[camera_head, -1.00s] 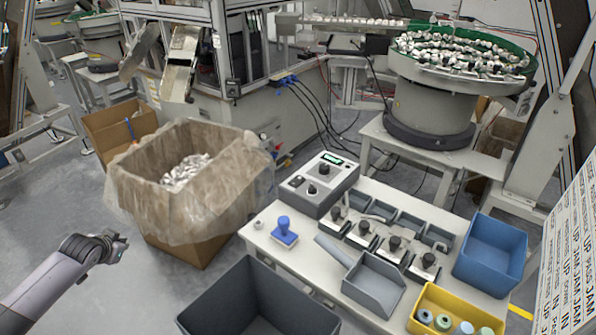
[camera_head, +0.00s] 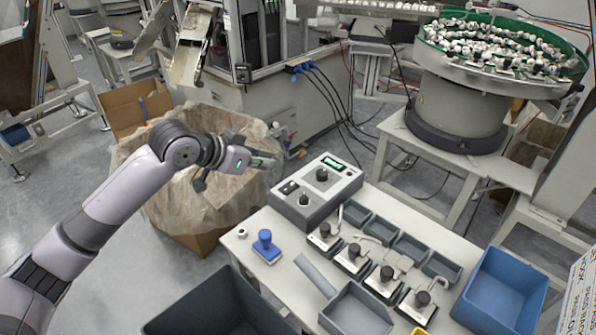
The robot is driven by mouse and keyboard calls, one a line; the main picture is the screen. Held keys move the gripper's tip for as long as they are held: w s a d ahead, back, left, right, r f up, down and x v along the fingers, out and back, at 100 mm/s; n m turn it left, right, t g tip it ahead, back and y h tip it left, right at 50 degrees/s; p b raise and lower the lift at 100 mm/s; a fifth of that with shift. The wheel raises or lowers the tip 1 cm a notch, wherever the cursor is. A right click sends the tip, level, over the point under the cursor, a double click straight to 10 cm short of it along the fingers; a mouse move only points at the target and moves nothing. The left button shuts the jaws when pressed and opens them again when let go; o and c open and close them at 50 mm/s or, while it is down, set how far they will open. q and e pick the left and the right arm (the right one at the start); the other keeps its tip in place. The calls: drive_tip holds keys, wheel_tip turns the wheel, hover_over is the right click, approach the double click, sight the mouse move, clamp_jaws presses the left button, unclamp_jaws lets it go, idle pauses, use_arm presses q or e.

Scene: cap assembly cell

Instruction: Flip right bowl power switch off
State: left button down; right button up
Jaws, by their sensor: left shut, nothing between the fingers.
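A grey control box (camera_head: 318,192) stands on the left back part of the white table. It has a lit green display (camera_head: 334,163), two black knobs, and a small dark switch (camera_head: 289,187) on the left of its face. Whether that switch is on or off is too small to tell. The right bowl feeder (camera_head: 460,95), green-rimmed and full of caps, stands behind on its own stand. My left gripper (camera_head: 268,160) is shut and empty, above the lined carton and left of the control box, apart from it. My right gripper is out of view.
The plastic-lined carton (camera_head: 170,205) is under my left arm. On the white table (camera_head: 285,285) are a blue-handled stamp (camera_head: 266,247), several black-knobbed fixtures, small grey bins and a blue bin (camera_head: 500,285). A dark bin (camera_head: 215,305) is in front. Cables hang behind the control box.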

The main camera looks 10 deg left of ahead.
use_arm(q)
drive_tip(key=p, duration=0.1)
hover_over(290, 188)
wheel_tip(290, 188, down, 6)
drive_tip(key=shift+f, duration=0.2)
wheel_tip(290, 188, down, 3)
drive_tip(key=shift+r, duration=0.2)
drive_tip(key=shift+f, duration=0.55)
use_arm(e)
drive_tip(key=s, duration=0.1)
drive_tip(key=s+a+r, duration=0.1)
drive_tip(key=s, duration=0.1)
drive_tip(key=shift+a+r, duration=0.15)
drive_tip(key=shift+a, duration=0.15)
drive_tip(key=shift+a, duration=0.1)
use_arm(q)
drive_tip(key=shift+w+f+p, duration=0.1)
drive_tip(key=shift+p, duration=0.25)
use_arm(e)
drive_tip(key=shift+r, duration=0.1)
